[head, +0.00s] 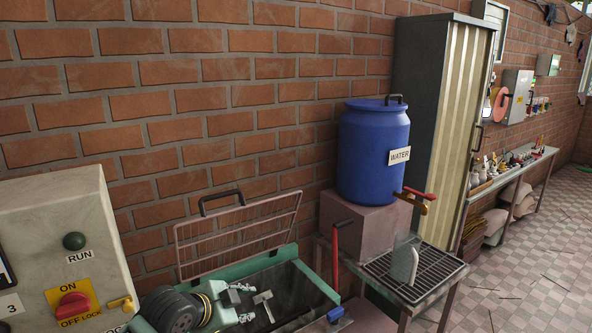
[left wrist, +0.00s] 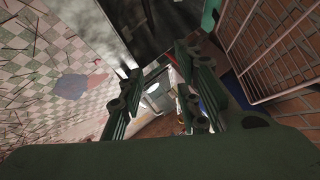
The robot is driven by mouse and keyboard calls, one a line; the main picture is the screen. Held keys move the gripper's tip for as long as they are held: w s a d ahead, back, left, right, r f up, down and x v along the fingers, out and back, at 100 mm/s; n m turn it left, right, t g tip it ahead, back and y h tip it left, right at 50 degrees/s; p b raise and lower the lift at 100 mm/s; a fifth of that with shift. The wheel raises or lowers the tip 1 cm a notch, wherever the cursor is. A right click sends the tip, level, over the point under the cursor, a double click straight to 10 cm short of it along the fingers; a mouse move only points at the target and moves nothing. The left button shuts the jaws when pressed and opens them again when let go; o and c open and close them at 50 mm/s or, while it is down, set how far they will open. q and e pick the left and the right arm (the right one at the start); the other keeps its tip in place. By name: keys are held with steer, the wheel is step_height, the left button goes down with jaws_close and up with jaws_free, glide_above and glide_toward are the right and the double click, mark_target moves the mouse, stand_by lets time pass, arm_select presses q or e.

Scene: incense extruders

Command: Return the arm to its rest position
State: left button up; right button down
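My left gripper (head: 245,302) is low in the head view, over the open green-framed machine (head: 268,262), beside the control panel. In the left wrist view its two fingers (left wrist: 158,78) stand apart with nothing held between them. The black wrist behind it shows at the lower left of the head view. My right gripper is in neither view.
A beige control panel (head: 55,240) stands at the left. A raised wire guard (head: 240,232) stands behind the machine. A blue water barrel (head: 373,150), a drain-grate table (head: 440,274) and a tall metal cabinet (head: 425,95) are to the right. Tiled floor (head: 545,265) is open at the right.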

arm_select(q)
steer(key=s+d+f+n+g, duration=0.1)
steer(key=s+f+n, duration=0.1)
steer(key=s+f, duration=0.5)
steer(key=s+f+n+g, duration=0.1)
steer(key=s+f+n, duration=0.25)
steer(key=s, duration=0.65)
steer(key=s+a+f+n+g+y, duration=0.2)
steer(key=s+a+n, duration=0.15)
steer(key=s, duration=0.65)
steer(key=s+a+f+n+g+y, duration=0.1)
steer(key=s+a+f+n+y, duration=0.3)
steer(key=s, duration=0.7)
step_height(320, 180, down, 28)
steer(key=s+f+m+g+h+b, duration=0.1)
steer(key=s+g+h+b, duration=0.1)
steer(key=s+a+f+b, duration=0.1)
steer(key=s+a+f, duration=0.1)
steer(key=s+f, duration=0.5)
steer(key=s+a+f+g, duration=0.1)
steer(key=s+f, duration=0.7)
steer(key=s, duration=0.1)
steer(key=shift+s+a+f+b, duration=0.3)
steer(key=shift+a+b, duration=0.1)
